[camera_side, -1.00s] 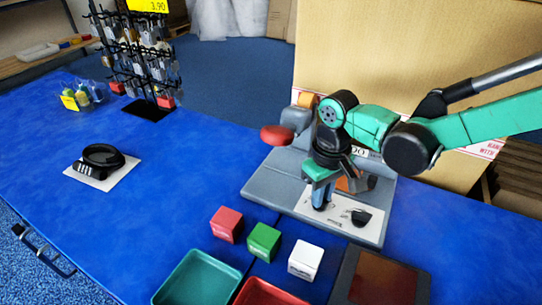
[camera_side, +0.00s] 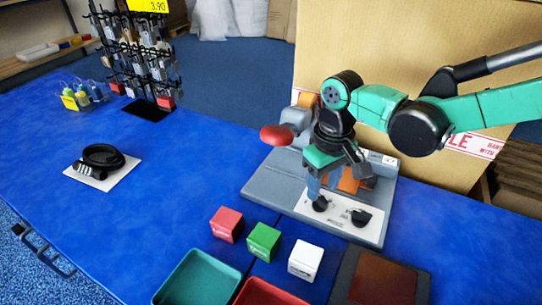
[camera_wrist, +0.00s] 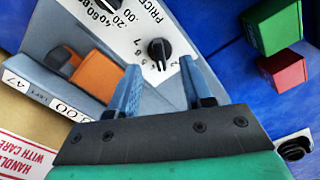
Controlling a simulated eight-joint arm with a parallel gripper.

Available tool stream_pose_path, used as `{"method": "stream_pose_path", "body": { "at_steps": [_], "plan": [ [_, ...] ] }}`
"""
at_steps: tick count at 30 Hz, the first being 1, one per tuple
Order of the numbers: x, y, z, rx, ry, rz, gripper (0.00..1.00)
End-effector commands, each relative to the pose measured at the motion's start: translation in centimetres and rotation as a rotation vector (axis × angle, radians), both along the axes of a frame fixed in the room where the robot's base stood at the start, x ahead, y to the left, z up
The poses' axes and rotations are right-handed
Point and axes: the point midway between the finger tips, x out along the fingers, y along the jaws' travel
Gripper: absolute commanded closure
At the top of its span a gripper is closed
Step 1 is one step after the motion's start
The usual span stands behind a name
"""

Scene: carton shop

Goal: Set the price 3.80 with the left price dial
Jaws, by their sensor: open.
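The left price dial (camera_side: 320,204) is a black knob on the white panel (camera_side: 336,222) of the grey machine. The other black dial (camera_side: 360,217) is to its right. My gripper (camera_side: 324,184) is open and empty just above the left dial, apart from it. In the wrist view the left dial (camera_wrist: 159,50) shows just beyond and between my open fingertips (camera_wrist: 160,64), near the printed numbers 5, 6, 7. The price label (camera_wrist: 62,108) is partly hidden by my gripper, so its full value cannot be read.
A red cube (camera_side: 226,224), a green cube (camera_side: 263,242) and a white cube (camera_side: 305,260) stand in front of the machine. A teal tray (camera_side: 166,292) is nearer. A red knob (camera_side: 276,135) juts out left. A combination lock (camera_side: 102,160) lies on a white card; table around it is clear.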

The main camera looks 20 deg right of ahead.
Motion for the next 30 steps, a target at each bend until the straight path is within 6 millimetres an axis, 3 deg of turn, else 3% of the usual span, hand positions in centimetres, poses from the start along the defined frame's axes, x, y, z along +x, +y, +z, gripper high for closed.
{"method": "stream_pose_path", "body": {
  "at_steps": [7,20,23,30],
  "plan": [
    [0.0,0.0,2.7,0.0,-0.001,0.0,0.55],
    [-0.1,-0.5,3.4,0.006,-0.013,-0.008,0.55],
    [-0.3,-1.9,4.4,0.023,-0.056,-0.029,0.55],
    [-2.3,-7.7,7.7,0.08,-0.271,-0.126,0.55]
  ]
}}
